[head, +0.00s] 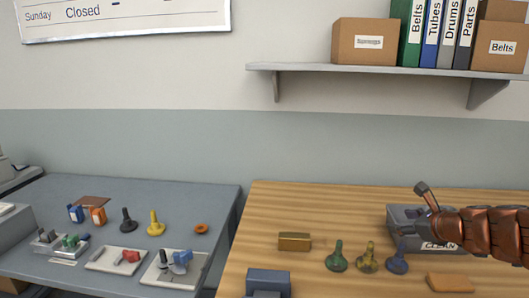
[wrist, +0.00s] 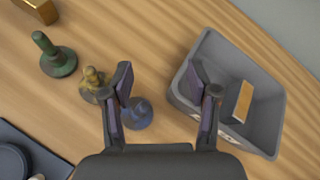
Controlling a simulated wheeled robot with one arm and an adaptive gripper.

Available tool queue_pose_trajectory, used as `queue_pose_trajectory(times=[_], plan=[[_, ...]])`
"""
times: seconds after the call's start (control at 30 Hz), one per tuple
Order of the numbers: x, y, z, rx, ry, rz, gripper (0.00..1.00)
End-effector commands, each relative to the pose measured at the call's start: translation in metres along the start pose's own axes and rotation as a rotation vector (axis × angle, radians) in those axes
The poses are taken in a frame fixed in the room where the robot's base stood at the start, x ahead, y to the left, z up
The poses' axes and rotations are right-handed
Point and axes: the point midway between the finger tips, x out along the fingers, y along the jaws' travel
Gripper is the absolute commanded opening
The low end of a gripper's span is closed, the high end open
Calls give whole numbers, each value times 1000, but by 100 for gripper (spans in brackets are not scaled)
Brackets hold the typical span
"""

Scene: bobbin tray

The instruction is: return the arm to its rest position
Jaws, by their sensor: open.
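My gripper (wrist: 160,78) is open in the wrist view, with its two dark fingers apart and bare wood between their tips. A blue knobbed piece (wrist: 138,113) stands below, partly hidden by the left finger. A yellow one (wrist: 92,85) and a green one (wrist: 57,55) stand farther left. A grey bin (wrist: 275,110) lies partly under the right finger; a dark block with an orange-tan face (wrist: 240,101) is in it.
On the wooden table are a brass-coloured block (head: 294,242), a brown block (head: 450,283) and a blue-grey object (head: 268,282). A grey table (head: 190,205) at the left holds trays and small parts. A shelf (head: 390,70) with boxes and binders hangs above.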

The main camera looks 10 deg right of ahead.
Motion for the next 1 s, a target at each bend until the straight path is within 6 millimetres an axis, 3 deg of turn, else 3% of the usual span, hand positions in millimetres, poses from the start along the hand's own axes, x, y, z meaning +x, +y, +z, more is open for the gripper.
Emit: queue_pose_trajectory(times=[0.03, 0.2, 0.43, 0.6, 0.7, 0.9, 1.0], plan=[[3, 22, 17, -84, -3, 50, 60], [4, 104, 54, -390, -19, 235, 60], [-19, 218, 78, -845, -58, 506, 60], [-56, 293, 71, -1193, -101, 725, 60], [-81, 325, 59, -1388, -125, 847, 60], [-140, 368, 25, -1749, -182, 1107, 60], [-170, 375, 6, -1916, -207, 1232, 60]])
